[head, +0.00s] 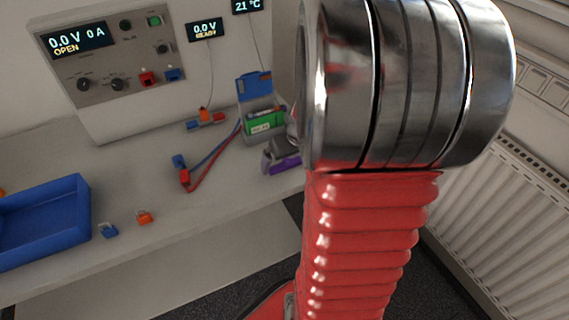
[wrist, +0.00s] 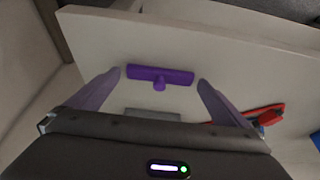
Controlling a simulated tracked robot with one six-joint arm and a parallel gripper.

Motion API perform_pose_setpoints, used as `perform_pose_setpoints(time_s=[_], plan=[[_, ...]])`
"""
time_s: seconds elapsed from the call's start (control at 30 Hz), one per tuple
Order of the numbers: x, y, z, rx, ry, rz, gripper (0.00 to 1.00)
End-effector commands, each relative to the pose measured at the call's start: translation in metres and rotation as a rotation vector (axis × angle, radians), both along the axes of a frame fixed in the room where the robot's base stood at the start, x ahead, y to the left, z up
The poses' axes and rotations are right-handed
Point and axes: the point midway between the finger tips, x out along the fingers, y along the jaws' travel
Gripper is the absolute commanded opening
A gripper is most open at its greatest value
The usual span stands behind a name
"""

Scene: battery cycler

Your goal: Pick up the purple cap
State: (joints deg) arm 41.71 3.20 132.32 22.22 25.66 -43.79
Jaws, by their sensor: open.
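The purple cap (wrist: 172,76) is a bar with a short round knob, lying on the pale bench in the wrist view. My gripper (wrist: 159,79) is open, with one finger on each side of the cap in the picture. A gap shows between each fingertip and the cap. I cannot tell how far above the bench the fingertips are. In the head view a purple patch (head: 284,166) shows below a dark grey shape beside my arm. I cannot tell whether it is the cap or a finger. My arm hides much of that area.
A holder with a green battery (head: 265,122) and raised blue lid (head: 254,86) stands close by. Red and blue leads (head: 208,160) lie left of it. A blue tray (head: 42,222) and two small clips, blue (head: 108,230) and orange (head: 144,217), are further left.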

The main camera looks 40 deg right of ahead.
Motion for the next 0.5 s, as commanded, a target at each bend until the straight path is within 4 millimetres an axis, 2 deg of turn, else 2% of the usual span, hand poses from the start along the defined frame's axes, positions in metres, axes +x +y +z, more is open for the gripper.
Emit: perform_pose_setpoints(time_s=[0.13, 0.5], plan=[[0.0027, -0.0007, -0.0068, 0.000, 0.000, 0.000, 1.00], [0.0030, -0.0006, -0.0069, 0.000, -0.001, 0.000, 1.00]])
